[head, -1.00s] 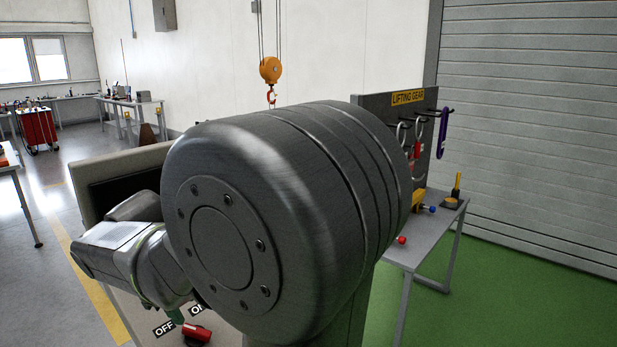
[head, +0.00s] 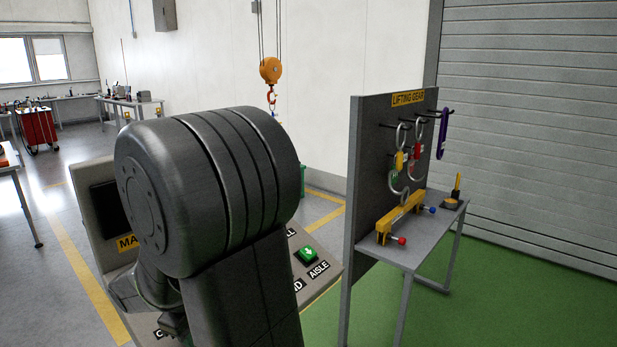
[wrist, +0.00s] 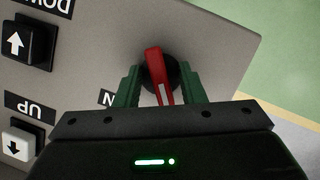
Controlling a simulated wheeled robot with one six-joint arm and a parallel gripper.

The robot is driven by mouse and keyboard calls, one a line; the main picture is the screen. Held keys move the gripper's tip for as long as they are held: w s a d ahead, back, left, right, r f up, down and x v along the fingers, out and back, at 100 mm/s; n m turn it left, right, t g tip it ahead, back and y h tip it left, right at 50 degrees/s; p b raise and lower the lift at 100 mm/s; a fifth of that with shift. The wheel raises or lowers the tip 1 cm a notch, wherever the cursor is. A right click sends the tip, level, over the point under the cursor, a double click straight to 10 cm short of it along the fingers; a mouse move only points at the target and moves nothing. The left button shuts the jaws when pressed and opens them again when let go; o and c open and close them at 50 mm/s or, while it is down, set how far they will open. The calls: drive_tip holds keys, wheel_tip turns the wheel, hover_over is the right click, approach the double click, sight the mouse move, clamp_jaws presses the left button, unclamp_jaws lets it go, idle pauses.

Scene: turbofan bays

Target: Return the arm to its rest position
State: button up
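My arm fills the middle of the head view, with its thick dark link in front of the control console (head: 88,215). My gripper is hidden behind it there. In the wrist view my gripper (wrist: 158,80) shows two green fingers spread apart, one on each side of a red rotary switch (wrist: 154,65) on the grey panel (wrist: 215,45). The fingers look open; I cannot tell how far above the switch they are or whether they touch it. A label by the left finger is partly covered.
To the right stand a lifting-gear board (head: 366,160) and a bench (head: 432,240). An orange hoist hook (head: 270,70) hangs behind. Green floor at right is clear.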

drive_tip(key=m+g+p, duration=0.1)
drive_tip(key=m, duration=0.3)
drive_tip(key=shift+d+m+y, duration=0.1)
drive_tip(key=shift+m+y, duration=0.2)
drive_tip(key=shift+y, duration=0.1)
